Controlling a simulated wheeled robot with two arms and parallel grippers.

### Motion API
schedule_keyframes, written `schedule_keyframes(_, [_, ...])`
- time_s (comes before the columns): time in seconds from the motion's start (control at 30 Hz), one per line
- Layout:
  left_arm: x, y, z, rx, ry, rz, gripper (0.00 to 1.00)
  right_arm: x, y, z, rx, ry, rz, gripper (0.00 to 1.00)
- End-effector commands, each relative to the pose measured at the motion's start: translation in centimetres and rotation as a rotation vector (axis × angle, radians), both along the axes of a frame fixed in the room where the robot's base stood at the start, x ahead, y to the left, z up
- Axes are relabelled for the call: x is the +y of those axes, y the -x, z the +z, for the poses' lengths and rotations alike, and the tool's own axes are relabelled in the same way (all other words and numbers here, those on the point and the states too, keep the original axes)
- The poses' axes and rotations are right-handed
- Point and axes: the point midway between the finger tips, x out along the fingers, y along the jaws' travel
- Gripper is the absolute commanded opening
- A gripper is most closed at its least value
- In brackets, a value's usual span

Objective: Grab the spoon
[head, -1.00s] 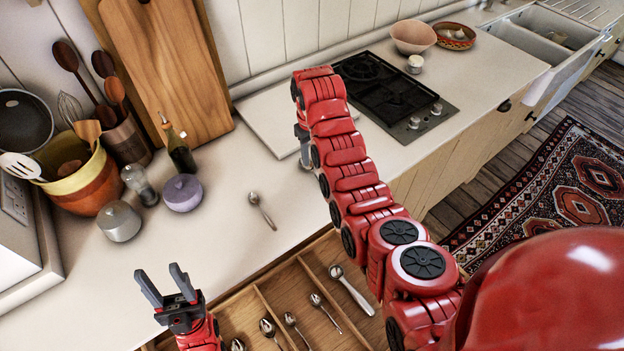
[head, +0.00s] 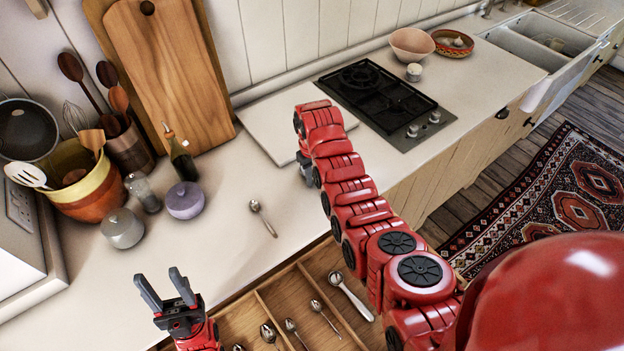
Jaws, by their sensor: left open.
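A metal spoon (head: 262,217) lies alone on the pale countertop, near its front edge. Several more spoons lie in the open wooden drawer (head: 285,293) below, among them a larger one (head: 350,295) in the right compartment. My left gripper (head: 164,285) is open and empty over the counter's front edge, left of the drawer and well apart from the lone spoon. My right arm reaches over the counter right of the spoon. Its gripper (head: 305,168) shows only in small part behind the arm, so its jaws cannot be read.
A grey lidded pot (head: 122,228), a lilac lidded pot (head: 185,200), a glass shaker (head: 142,190) and a dark bottle (head: 181,158) stand behind the spoon to the left. A white board (head: 270,130) and a black hob (head: 375,100) lie farther right. The counter around the spoon is clear.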

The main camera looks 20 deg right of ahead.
Motion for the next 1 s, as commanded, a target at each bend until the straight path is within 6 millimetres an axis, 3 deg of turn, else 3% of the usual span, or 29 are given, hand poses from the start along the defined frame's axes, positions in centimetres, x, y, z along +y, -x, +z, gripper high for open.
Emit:
schedule_keyframes(0.03, [0.0, 0.0, 0.0, 0.0, 0.0, 0.0, 0.5, 0.0, 0.0, 0.0, 0.0, 0.0, 0.0, 0.11])
schedule_keyframes(0.1, [0.0, 0.0, 0.0, 0.0, 0.0, 0.0, 0.5, 0.0, 0.0, 0.0, 0.0, 0.0, 0.0, 0.0])
schedule_keyframes(0.67, [0.0, 0.0, -0.2, 0.0, 0.0, 0.0, 0.5, 0.0, 0.0, 0.1, -0.001, 0.0, 0.0, 0.0])
schedule_keyframes(1.0, [0.0, 0.0, -2.4, 0.0, 0.0, 0.0, 0.5, 0.0, -0.3, 2.3, -0.009, 0.001, 0.0, 0.0])
